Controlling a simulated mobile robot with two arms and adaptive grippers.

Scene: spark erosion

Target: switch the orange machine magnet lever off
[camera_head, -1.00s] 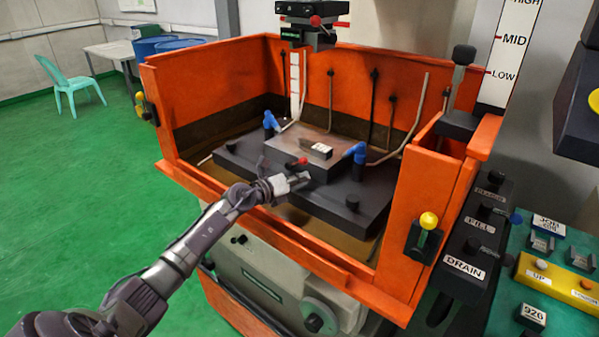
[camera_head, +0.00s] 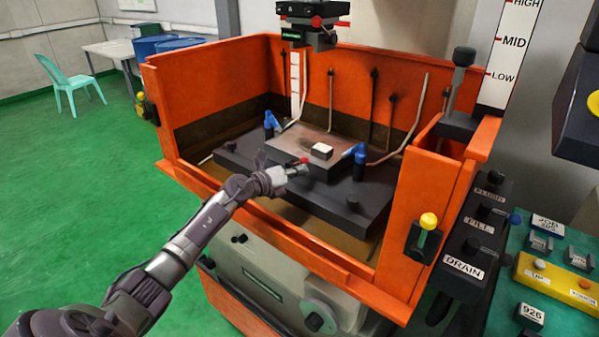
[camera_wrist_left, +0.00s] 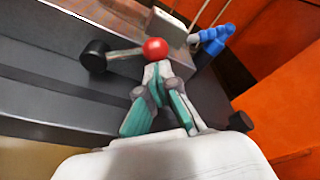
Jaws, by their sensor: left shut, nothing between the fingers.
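The magnet lever has a red ball knob (camera_head: 304,160) and sits on the front side of the dark magnet block (camera_head: 313,166) inside the orange machine tank. In the left wrist view, the red knob (camera_wrist_left: 155,49) is on a grey rod that runs left to a black hub (camera_wrist_left: 94,56). My left gripper (camera_head: 299,170) is shut and empty, with its fingertips right at the knob. In the wrist view, the fingertips (camera_wrist_left: 157,72) lie just below the knob; I cannot tell whether they touch it. My right gripper is not in view.
A small light-topped block (camera_head: 321,151) sits on the magnet block. Blue nozzles (camera_head: 271,123) stand on either side. The orange tank's front wall (camera_head: 290,246) runs below my left arm. A DRAIN, FILL and FLUSH panel (camera_head: 474,240) is at the right.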

